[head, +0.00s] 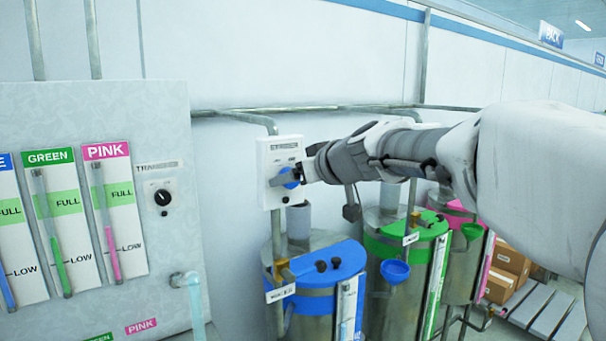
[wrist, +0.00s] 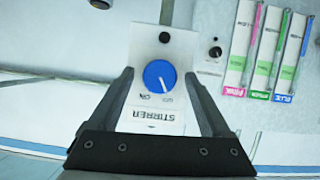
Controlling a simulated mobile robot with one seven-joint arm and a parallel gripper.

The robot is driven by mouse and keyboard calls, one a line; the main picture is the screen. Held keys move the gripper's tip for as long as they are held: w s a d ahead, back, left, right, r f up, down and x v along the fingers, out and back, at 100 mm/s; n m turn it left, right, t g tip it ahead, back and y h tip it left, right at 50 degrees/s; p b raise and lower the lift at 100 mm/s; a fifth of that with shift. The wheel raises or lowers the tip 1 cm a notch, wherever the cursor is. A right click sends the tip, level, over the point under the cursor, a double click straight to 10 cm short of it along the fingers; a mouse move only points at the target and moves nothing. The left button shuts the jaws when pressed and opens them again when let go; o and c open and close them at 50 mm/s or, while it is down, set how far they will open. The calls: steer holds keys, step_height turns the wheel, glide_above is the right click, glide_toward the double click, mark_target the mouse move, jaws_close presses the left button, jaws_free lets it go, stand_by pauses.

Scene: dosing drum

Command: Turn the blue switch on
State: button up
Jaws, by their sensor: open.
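The blue switch is a round blue knob (wrist: 160,75) on a white plate (wrist: 158,120) labelled STIRRER, which appears upside down in the wrist view. Its white pointer line leans toward the small label on the right there, which seems to read OFF; ON seems to be the label on the left. In the head view the knob (head: 290,180) is partly hidden by my gripper (head: 291,174). My gripper (wrist: 158,78) is open, with one finger on each side of the knob. I cannot tell whether the fingers touch it.
A grey panel (head: 95,105) with level gauges and a small black TRANSFER knob (head: 162,197) stands to the left. Below are drums with blue (head: 325,262), green (head: 408,238) and pink (head: 460,210) lids. A pipe (head: 272,130) runs above the switch plate.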

steer(key=shift+w, duration=0.15)
steer(key=shift+c, duration=0.2)
jaws_close()
steer(key=shift+f, duration=0.1)
steer(key=shift+f+b, duration=0.1)
steer(key=shift+b, duration=0.4)
steer(key=shift+w+d+f+m+g+y+b, duration=0.1)
steer(key=shift+m+g+y+b, duration=0.4)
steer(key=shift+m+y+b, duration=1.25)
steer(key=shift+w+d+m+g+y+b, duration=0.1)
steer(key=shift+m+g+y+b, duration=0.55)
steer(key=shift+m+b, duration=1.95)
steer(key=shift+b, duration=0.3)
